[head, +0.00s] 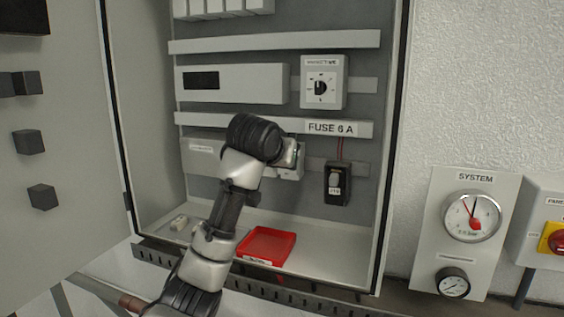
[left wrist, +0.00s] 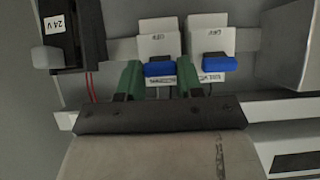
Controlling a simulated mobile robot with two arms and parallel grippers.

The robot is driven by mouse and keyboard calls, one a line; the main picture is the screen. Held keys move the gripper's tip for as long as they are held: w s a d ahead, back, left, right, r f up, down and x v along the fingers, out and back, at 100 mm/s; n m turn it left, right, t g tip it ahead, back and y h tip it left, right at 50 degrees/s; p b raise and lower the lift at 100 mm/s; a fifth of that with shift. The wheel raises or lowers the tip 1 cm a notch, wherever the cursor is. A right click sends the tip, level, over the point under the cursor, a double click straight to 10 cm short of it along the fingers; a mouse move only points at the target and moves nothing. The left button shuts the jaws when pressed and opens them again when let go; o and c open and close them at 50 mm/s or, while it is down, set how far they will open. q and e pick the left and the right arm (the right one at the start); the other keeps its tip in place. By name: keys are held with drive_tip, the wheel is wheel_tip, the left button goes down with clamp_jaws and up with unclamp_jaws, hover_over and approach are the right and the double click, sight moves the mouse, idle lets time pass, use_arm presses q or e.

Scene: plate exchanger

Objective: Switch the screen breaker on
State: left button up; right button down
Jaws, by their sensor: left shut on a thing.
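Two white breakers with blue toggles show side by side in the left wrist view: one breaker (left wrist: 158,42) has its blue toggle (left wrist: 159,69) between my green fingertips, the other breaker (left wrist: 208,40) has its own toggle (left wrist: 219,62) just to the right. My left gripper (left wrist: 159,80) is shut on the first toggle; it also shows in the head view (head: 290,153), in front of the breaker row. The labels under the toggles are upside down and partly covered, so I cannot tell which names the screen. In the head view my wrist hides most of the breakers. My right gripper is out of view.
A black fuse holder (head: 338,184) hangs right of my gripper, close to it, with red wires above. The FUSE 6 A rail (head: 275,124) and a rotary switch (head: 321,82) are above. A red tray (head: 264,247) lies on the cabinet floor. Gauges (head: 470,217) are outside, right.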

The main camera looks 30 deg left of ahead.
use_arm(q)
drive_tip(key=shift+r, duration=0.15)
drive_tip(key=o, duration=0.9)
drive_tip(key=shift+o, duration=0.2)
drive_tip(key=b+v, duration=0.2)
drive_tip(key=v, duration=0.8)
drive_tip(key=shift+s, duration=0.35)
drive_tip(key=shift+w+d, duration=0.1)
drive_tip(key=shift+d, duration=0.1)
